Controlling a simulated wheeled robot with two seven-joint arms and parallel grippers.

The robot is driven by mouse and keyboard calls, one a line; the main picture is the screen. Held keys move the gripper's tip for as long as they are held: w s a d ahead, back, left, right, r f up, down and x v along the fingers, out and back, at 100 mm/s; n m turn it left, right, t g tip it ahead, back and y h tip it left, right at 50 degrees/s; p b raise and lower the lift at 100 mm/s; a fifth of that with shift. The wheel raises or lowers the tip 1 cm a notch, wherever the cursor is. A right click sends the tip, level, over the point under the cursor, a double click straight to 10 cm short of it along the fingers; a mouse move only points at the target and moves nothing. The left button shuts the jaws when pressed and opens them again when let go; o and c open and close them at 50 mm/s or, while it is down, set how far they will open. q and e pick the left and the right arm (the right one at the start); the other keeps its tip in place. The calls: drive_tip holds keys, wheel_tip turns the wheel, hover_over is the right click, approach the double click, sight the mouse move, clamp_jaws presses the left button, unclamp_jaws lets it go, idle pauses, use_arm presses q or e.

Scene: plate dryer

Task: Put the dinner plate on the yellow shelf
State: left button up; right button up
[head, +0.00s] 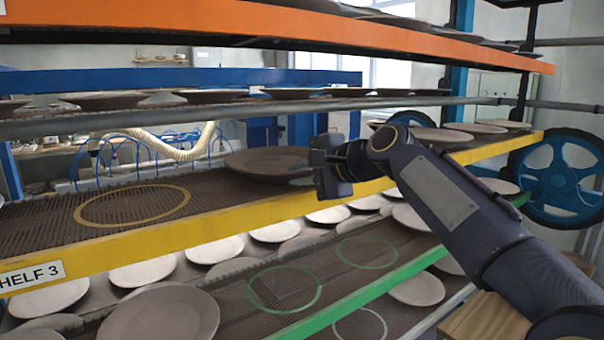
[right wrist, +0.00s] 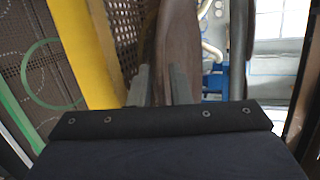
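The dinner plate (head: 265,163), brown and round, is roughly level over the mesh of the yellow shelf (head: 200,232), right of a yellow ring (head: 133,206) marked there. Whether it touches the mesh is hard to tell. My right gripper (head: 322,167) is at the plate's right edge, over the shelf's yellow front rail. In the right wrist view the plate (right wrist: 178,40) shows edge-on, and its rim fills the gap between the two fingers (right wrist: 160,85), which look shut on it. The fingertips are hidden in the head view. My left gripper is not in view.
Above is an orange-edged shelf (head: 300,28) and a grey rail (head: 250,112) with plates behind it. Below, a green-edged shelf (head: 375,285) holds several plates and green rings (head: 285,289). The yellow shelf's mesh inside the ring is clear. Blue wheels (head: 565,178) stand right.

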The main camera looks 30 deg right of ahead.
drive_tip(key=shift+s, duration=0.1)
drive_tip(key=shift+s+d+r+b, duration=0.15)
drive_tip(key=shift+s+b, duration=0.15)
drive_tip(key=shift+b, duration=0.15)
drive_tip(key=b+v, duration=0.3)
drive_tip(key=v, duration=0.8)
drive_tip(key=s+a+f+n+g, duration=0.2)
drive_tip(key=s+a+f+n, duration=0.3)
drive_tip(key=f, duration=0.9)
drive_tip(key=s+a+f+n+g, duration=0.3)
drive_tip(key=s+f, duration=0.4)
drive_tip(key=f, duration=0.6)
drive_tip(key=s+a+f+n+g, duration=0.2)
drive_tip(key=s+a+f+n, duration=0.4)
drive_tip(key=f, duration=0.8)
drive_tip(key=shift+s+a+f+n+g, duration=0.2)
drive_tip(key=shift+a+f+n+g, duration=0.15)
drive_tip(key=shift+n+g, duration=0.05)
drive_tip(key=shift+r, duration=0.15)
